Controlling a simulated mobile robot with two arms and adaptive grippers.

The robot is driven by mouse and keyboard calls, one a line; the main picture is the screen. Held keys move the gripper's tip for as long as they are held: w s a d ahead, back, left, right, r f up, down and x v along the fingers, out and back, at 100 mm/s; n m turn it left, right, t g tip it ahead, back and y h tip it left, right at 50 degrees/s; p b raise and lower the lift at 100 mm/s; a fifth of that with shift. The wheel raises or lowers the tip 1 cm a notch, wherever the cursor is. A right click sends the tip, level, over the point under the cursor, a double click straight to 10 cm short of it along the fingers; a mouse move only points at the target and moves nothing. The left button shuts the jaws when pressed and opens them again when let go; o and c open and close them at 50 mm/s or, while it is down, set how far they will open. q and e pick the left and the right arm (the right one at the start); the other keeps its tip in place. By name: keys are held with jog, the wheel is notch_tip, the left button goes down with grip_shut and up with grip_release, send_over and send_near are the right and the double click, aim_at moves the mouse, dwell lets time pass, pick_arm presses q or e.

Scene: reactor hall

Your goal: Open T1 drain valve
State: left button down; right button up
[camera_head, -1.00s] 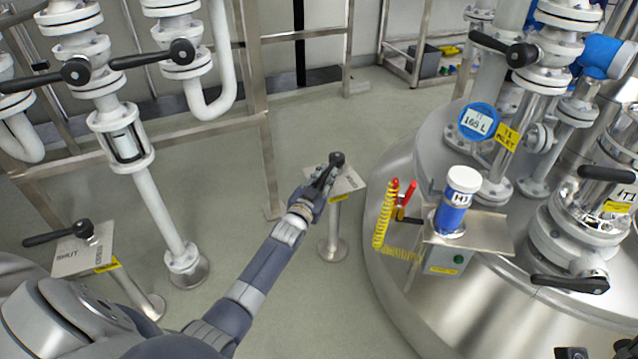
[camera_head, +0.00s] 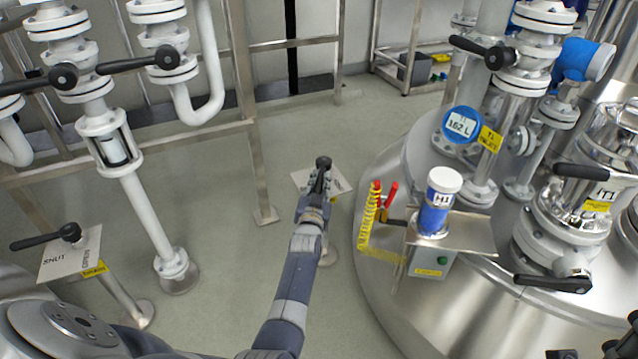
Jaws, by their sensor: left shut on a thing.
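A black lever handle (camera_head: 322,164) stands on a pedestal with a pale plate (camera_head: 338,183), left of the steel tank (camera_head: 373,285). My left gripper (camera_head: 317,190) is shut on this lever, which points toward me from its hub. My gripper and arm hide much of the plate and post, and no name tag on it can be read. The tank's round blue gauge (camera_head: 461,124) reads 162 L, beside a yellow T1 inlet tag (camera_head: 489,139). My right gripper is not in view.
Another lever pedestal (camera_head: 70,250), its plate marked SHUT, stands at the left. A steel frame with white pipes (camera_head: 150,215) is behind it. Open floor lies between.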

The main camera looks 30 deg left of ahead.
aim_at(321, 179)
pick_arm(q)
jog(key=shift+w+d+r, duration=0.1)
jog(key=shift+d+r, duration=0.05)
jog(key=c, duration=1.5)
grip_release()
jog(key=shift+d, duration=0.1)
jog(key=shift+o, duration=0.2)
notch_tip(321, 179, up, 10)
